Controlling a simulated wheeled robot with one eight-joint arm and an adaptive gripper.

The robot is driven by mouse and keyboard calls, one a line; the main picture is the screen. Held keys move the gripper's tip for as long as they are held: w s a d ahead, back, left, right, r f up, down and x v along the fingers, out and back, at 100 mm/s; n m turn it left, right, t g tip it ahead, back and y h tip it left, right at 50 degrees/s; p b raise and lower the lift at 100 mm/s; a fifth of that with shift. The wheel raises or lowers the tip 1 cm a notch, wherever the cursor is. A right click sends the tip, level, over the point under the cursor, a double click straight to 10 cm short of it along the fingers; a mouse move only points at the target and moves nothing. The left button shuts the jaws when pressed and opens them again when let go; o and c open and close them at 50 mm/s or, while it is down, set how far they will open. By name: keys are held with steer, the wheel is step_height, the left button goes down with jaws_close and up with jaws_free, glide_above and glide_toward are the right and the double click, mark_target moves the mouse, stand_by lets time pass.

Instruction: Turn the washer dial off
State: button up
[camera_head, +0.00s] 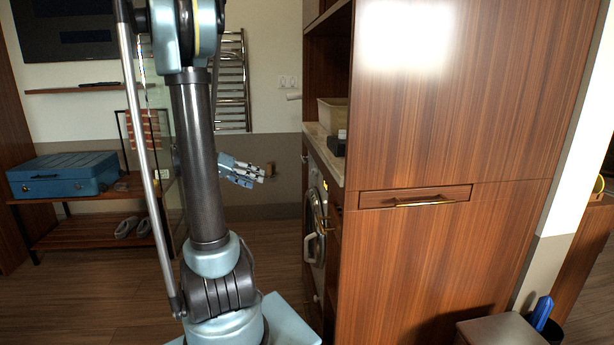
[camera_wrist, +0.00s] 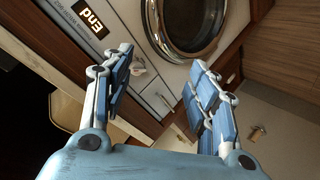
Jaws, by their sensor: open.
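The white washer (camera_head: 315,220) is built in under the counter in the head view, seen at a steep angle. In the wrist view the washer's round door (camera_wrist: 185,25) is at the top, and its lit display (camera_wrist: 91,18) is at the upper left. A small pale knob-like part (camera_wrist: 138,68), perhaps the dial, shows just right of the left fingertip; its setting cannot be read. My gripper (camera_head: 250,172) is in the open space left of the washer. In the wrist view my gripper (camera_wrist: 165,62) has its fingers spread, with nothing held between them.
A tall wooden cabinet (camera_head: 450,130) stands right of the washer. A counter (camera_head: 325,155) above the washer holds a beige bin (camera_head: 332,113). A rack with a blue case (camera_head: 62,175) is at the left.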

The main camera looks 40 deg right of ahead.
steer(key=w+d+f+m+g+h, duration=0.35)
steer(key=w+d+m, duration=0.3)
steer(key=d, duration=0.25)
steer(key=m+g+h, duration=0.1)
steer(key=m+g, duration=0.1)
glide_toward(314, 172)
steer(key=w+x, duration=0.1)
steer(key=x, duration=0.7)
steer(key=shift+w+d+f, duration=0.25)
steer(key=shift+d+f, duration=0.2)
steer(key=shift+t, duration=0.25)
steer(key=shift+n, duration=0.25)
steer(key=c, duration=1.1)
